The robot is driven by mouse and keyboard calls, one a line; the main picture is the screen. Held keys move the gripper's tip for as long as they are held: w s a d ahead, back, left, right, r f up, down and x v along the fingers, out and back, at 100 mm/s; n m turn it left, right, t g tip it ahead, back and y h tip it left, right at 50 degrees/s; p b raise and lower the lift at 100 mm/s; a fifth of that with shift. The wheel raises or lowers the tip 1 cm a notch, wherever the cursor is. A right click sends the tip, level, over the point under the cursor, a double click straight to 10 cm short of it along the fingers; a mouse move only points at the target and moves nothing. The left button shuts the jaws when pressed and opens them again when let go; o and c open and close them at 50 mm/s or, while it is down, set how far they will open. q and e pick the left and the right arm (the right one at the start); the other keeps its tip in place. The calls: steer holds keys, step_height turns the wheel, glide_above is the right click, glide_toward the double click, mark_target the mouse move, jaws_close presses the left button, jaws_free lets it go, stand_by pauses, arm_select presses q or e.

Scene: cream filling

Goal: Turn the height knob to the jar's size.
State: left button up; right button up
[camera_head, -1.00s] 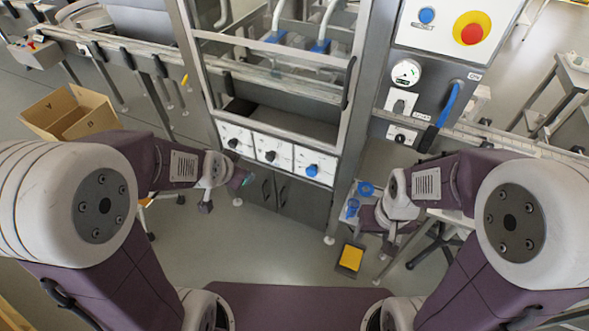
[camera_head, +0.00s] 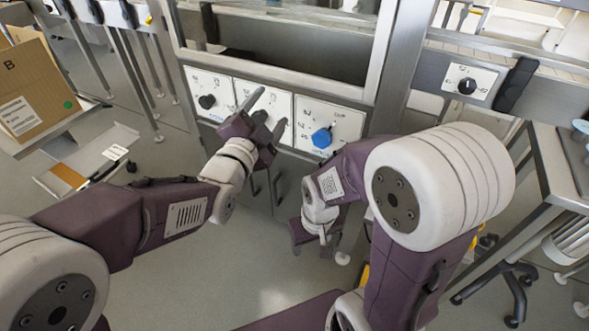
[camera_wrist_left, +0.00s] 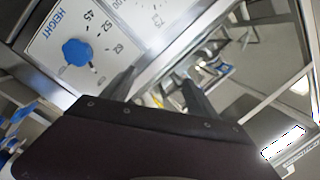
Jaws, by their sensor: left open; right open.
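The height knob (camera_head: 321,138) is a blue faceted knob on the right-hand white dial panel of the machine front. In the left wrist view the blue knob (camera_wrist_left: 77,52) sits at upper left, beside the word HEIGHT and a printed number scale. I cannot tell exactly which mark it points to. My left gripper (camera_head: 269,110) is open and empty in front of the middle dial panel, left of the blue knob and apart from it. My right gripper (camera_head: 319,240) hangs low, open, below the panels. I cannot make out a jar.
The middle panel (camera_head: 243,90) is partly hidden by my left gripper. The left panel (camera_head: 199,87) has a black knob (camera_head: 207,101). Another black knob (camera_head: 467,86) is on the frame at right. A cardboard box (camera_head: 30,90) stands at far left. Grey floor lies open below.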

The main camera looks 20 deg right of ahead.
arm_select(q)
steer(key=m+g+h+b, duration=0.1)
steer(key=b, duration=0.5)
glide_toward(320, 142)
steer(key=w+a+r, duration=0.2)
steer(key=w, duration=0.2)
steer(key=s+d+f+g+h+b, duration=0.1)
steer(key=s+d+f+b, duration=0.1)
steer(key=shift+m, duration=0.4)
steer(key=b+x, duration=0.1)
steer(key=x, duration=0.3)
steer(key=b+x, duration=0.2)
steer(key=x, duration=0.2)
steer(key=shift+s+d+f, duration=0.15)
steer(key=shift+s+d, duration=0.05)
steer(key=shift+d, duration=0.05)
steer(key=shift+w+d, duration=0.3)
steer(key=shift+d, duration=0.05)
steer(key=c, duration=1.4)
arm_select(e)
step_height(320, 142, down, 15)
steer(key=shift+w, duration=0.3)
arm_select(q)
steer(key=shift+o, duration=0.2)
arm_select(e)
steer(key=shift+a, duration=0.1)
